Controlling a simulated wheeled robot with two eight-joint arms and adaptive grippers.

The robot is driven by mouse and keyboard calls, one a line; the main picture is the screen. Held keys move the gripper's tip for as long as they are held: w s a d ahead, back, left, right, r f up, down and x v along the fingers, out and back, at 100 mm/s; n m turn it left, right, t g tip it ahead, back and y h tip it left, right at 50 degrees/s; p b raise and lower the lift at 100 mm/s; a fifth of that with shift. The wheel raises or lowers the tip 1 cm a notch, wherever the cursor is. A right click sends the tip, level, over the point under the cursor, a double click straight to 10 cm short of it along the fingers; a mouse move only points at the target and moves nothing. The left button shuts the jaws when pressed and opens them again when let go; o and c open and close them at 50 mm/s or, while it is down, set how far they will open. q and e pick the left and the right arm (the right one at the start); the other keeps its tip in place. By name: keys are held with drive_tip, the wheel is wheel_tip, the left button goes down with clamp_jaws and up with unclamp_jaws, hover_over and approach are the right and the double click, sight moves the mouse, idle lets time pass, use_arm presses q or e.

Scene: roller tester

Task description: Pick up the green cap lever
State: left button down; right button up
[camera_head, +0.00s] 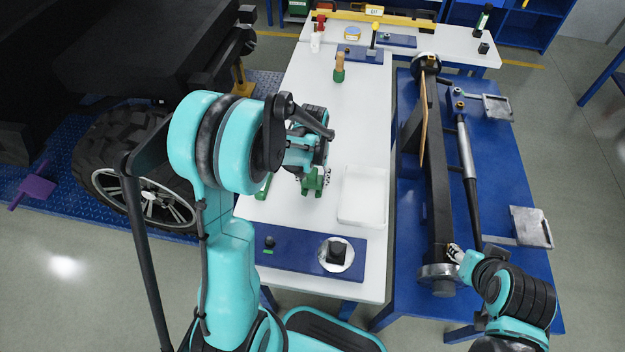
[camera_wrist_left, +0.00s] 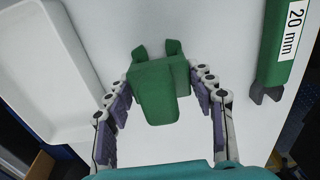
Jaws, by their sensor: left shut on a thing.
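The green cap lever (camera_wrist_left: 160,92) is a chunky green piece with two prongs at its far end. It lies between the fingers of my left gripper (camera_wrist_left: 166,100) in the left wrist view, over the white table. In the head view the green piece (camera_head: 313,183) shows below my left gripper (camera_head: 312,172), partly hidden by my arm. My left gripper is shut on it. My right gripper (camera_head: 455,253) is at the near end of the dark beam on the blue bench. It is small and partly hidden, so its jaws cannot be made out.
A white tray (camera_head: 362,221) stands just right of the green piece. A green wrench marked 20 mm (camera_wrist_left: 280,45) lies on the other side. A blue base plate (camera_head: 295,265) with a round metal disc is at the table's near end. The table's middle is mostly clear.

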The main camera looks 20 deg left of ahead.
use_arm(q)
drive_tip(key=shift+r, duration=0.1)
wheel_tip(320, 180, up, 4)
drive_tip(key=shift+r+p, duration=0.15)
drive_tip(key=shift+p, duration=0.95)
drive_tip(key=w+a+r+p, duration=0.3)
drive_tip(key=w+a+r, duration=0.3)
drive_tip(key=w, duration=0.3)
drive_tip(key=shift+a+r, duration=0.25)
drive_tip(key=shift+a, duration=0.5)
